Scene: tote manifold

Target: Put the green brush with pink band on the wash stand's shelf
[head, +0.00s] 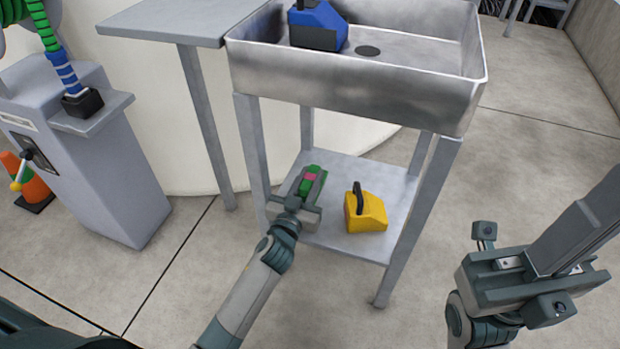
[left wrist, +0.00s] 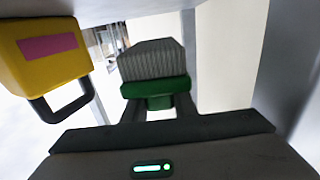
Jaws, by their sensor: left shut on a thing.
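The green brush with pink band (head: 311,178) is held in my left gripper (head: 306,186), over the left part of the wash stand's shelf (head: 340,245). In the left wrist view the green brush (left wrist: 156,88) sits between the two fingers, its grey ribbed bristles turned toward the shelf. That view appears upside down, with the shelf (left wrist: 120,8) along the top. A gap seems to show between bristles and shelf, but I cannot tell for sure whether they touch. My right gripper (head: 575,235) is away from the stand at the right; its jaw opening is unclear.
A yellow container (head: 370,215) with a dark handle stands on the shelf, right of the brush. A blue item (head: 317,25) sits in the sink basin (head: 400,65) above. The stand's legs (head: 255,150) flank the shelf. A grey cabinet (head: 85,150) stands at left.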

